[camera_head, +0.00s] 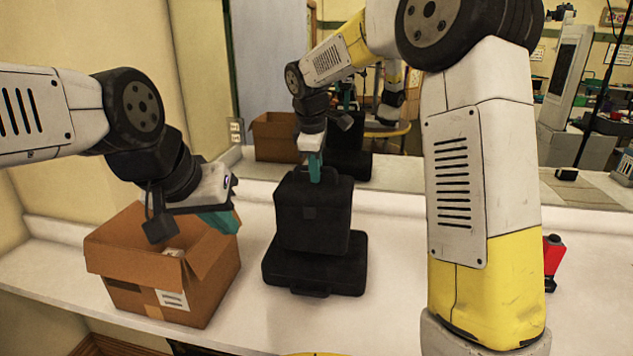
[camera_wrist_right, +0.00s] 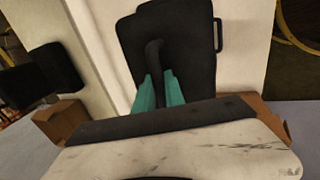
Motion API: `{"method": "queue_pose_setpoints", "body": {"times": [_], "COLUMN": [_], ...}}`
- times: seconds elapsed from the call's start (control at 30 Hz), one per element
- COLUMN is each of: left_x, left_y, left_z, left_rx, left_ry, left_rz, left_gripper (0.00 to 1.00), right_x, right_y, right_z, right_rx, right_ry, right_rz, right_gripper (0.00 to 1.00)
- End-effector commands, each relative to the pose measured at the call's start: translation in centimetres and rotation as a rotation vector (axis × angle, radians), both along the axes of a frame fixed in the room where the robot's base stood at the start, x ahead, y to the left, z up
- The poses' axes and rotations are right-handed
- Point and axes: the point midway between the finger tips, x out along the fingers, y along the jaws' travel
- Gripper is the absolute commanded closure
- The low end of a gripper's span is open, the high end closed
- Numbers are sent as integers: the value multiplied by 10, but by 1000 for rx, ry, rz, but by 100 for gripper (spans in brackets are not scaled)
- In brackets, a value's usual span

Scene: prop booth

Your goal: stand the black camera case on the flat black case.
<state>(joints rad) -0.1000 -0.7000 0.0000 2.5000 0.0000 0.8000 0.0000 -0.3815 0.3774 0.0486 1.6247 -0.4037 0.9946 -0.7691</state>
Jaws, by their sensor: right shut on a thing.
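The black camera case (camera_head: 312,226) is upright over the flat black case (camera_head: 357,272), which lies on the white counter. Its base appears to meet the flat case's top; I cannot tell if a small gap remains. My right gripper (camera_head: 315,170) comes down from above, its teal fingers shut on the camera case's top handle. In the right wrist view the fingers (camera_wrist_right: 159,92) close around that dark handle (camera_wrist_right: 154,58). My left gripper (camera_head: 218,222) hangs over the cardboard box, away from both cases; its finger opening is not clear.
An open cardboard box (camera_head: 205,290) stands on the counter (camera_head: 385,310) left of the cases. A red and black object (camera_head: 552,262) is at the right, partly behind my right arm. A mirror behind the counter reflects the box, cases and arm. Counter between cases and right arm is clear.

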Motion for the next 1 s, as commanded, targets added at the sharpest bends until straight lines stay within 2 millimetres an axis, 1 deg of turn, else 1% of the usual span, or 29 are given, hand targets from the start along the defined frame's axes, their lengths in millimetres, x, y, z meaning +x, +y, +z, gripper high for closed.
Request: {"method": "queue_pose_setpoints", "body": {"times": [0.07,0.17,0.27,0.4,0.47,0.83,0.87,0.9,0.93,0.97,1.0], "left_x": [0,0,0,0,0,0,0,0,0,0,0], "left_y": [0,0,0,0,0,0,0,0,0,0,0], "left_z": [0,0,0,0,0,0,0,0,0,0,0], "left_rx": [0,0,0,0,0,0,0,0,0,0,0], "left_ry": [0,0,0,0,0,0,0,0,0,0,0], "left_rz": [0,0,0,0,0,0,0,0,0,0,0], "left_gripper": [100,100,100,100,100,100,100,100,100,100,100], "right_x": [8,10,10,9,9,10,9,9,9,9,9], "right_y": [-2,-3,-3,-2,-2,-2,-2,-3,-3,-3,-3], "right_z": [0,-2,-10,-29,-34,-38,-39,-39,-39,-39,-39], "right_rx": [1,1,-1,-1,0,1,0,0,0,0,0], "right_ry": [-2,-1,1,1,0,-1,1,1,1,1,1], "right_rz": [-3,-1,0,1,1,-1,-1,-1,-1,-1,-1], "right_gripper": [100,100,100,100,100,100,80,72,66,64,64]}}
